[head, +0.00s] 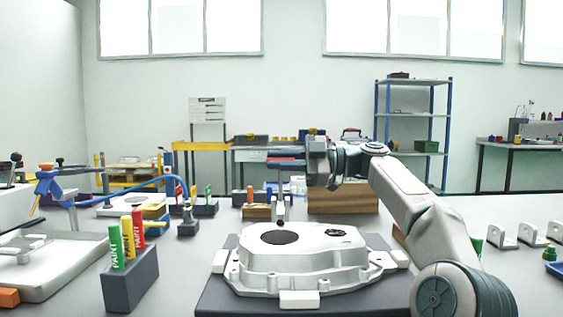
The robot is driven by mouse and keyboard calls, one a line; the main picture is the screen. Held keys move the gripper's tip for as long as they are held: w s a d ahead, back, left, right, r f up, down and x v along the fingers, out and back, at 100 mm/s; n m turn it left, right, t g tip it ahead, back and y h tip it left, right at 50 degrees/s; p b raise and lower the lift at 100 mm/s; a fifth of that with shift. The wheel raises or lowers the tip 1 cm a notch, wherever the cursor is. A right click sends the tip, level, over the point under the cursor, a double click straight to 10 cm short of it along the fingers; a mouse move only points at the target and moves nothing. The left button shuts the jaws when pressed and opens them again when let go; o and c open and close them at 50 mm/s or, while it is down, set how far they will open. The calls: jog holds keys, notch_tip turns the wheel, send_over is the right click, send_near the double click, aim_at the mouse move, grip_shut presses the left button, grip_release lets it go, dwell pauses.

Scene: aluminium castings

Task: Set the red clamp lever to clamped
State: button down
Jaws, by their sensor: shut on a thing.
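A red bar, which I take to be the red clamp lever (283,161), lies level above the left part of the aluminium casting (300,262). My gripper (305,161) reaches in from the right and is shut on the lever's right end. The jaws hide part of that end. A thin grey upright rod (281,208) shows below the lever, its foot close to the dark round opening in the casting's top. I cannot tell whether the rod joins the lever. The casting sits on a dark base plate (225,297).
A dark block with green, yellow and red paint markers (130,290) stands left of the casting. A blue hose (140,185) arches behind it. A wooden block (345,198) stands behind the casting. White brackets (503,235) are at right. A light tray (60,262) lies far left.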

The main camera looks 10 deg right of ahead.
jog(key=shift+w+d+f, duration=0.1)
jog(key=shift+w+f, duration=0.05)
jog(key=shift+f, duration=0.3)
jog(key=c, duration=1.4)
grip_release()
jog(key=shift+w, duration=0.1)
jog(key=shift+r, duration=0.15)
jog(key=d, duration=0.2)
jog(key=d+p, duration=0.1)
jog(key=d, duration=0.2)
jog(key=s+d, duration=0.1)
jog(key=d, duration=0.1)
jog(key=shift+d+p, duration=0.25)
jog(key=shift+p, duration=0.05)
